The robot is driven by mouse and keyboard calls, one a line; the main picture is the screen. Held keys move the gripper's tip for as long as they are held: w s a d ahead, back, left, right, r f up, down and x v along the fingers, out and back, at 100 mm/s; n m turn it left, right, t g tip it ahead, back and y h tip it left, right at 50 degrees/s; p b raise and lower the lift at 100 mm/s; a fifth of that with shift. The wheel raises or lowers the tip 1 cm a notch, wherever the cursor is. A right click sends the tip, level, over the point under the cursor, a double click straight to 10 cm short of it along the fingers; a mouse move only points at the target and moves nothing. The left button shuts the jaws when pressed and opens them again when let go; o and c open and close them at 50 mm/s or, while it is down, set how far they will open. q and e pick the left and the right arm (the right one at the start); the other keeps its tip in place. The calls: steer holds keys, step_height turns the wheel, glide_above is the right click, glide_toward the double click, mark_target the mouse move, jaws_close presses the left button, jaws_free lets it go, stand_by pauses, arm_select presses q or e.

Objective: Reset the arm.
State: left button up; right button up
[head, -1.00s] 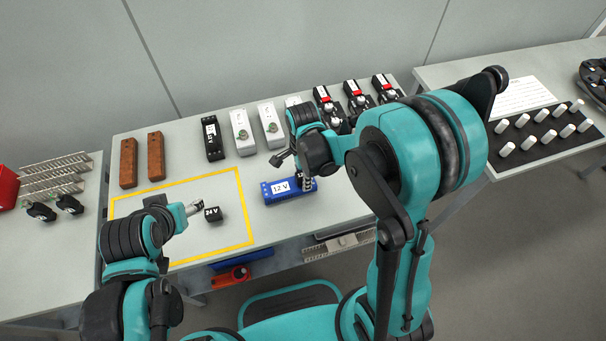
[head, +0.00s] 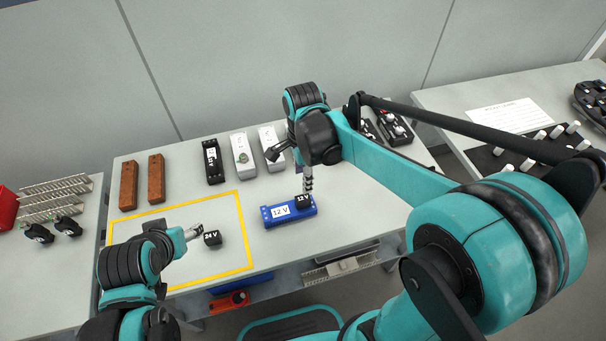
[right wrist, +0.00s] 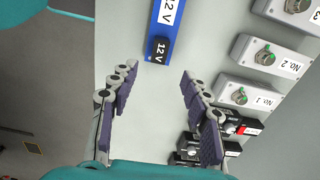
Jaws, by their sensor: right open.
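My right gripper (head: 292,168) is open and empty above the table, beyond and above the blue 12 V block (head: 275,216). In the right wrist view its fingers (right wrist: 158,85) are spread wide with bare table between them. A small black 12 V piece (head: 303,202) sits at the right end of the blue block; it also shows past the fingertips in the right wrist view (right wrist: 159,50), apart from them. My left gripper (head: 192,232) is low over the yellow-outlined area, beside a small black 24 V cube (head: 212,238); its finger gap is unclear.
Two brown blocks (head: 129,185), a black block (head: 213,161) and white numbered modules (head: 243,155) stand along the back. Black devices (head: 393,125) stand farther right, partly behind my arm. Side tables hold metal rails (head: 55,187) and white cylinders on a dark mat (head: 480,160).

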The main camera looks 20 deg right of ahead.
stand_by(0.5)
steer(key=s+d+r+n+t, duration=0.1)
steer(key=s+d+n+t, duration=0.1)
steer(key=s+n, duration=0.3)
steer(key=s+d+r+n+t, duration=0.2)
steer(key=s+n+t, duration=0.3)
steer(key=n, duration=0.7)
steer(key=shift+s+d+r, duration=0.15)
steer(key=shift+d+r, duration=0.15)
steer(key=shift+d, duration=0.05)
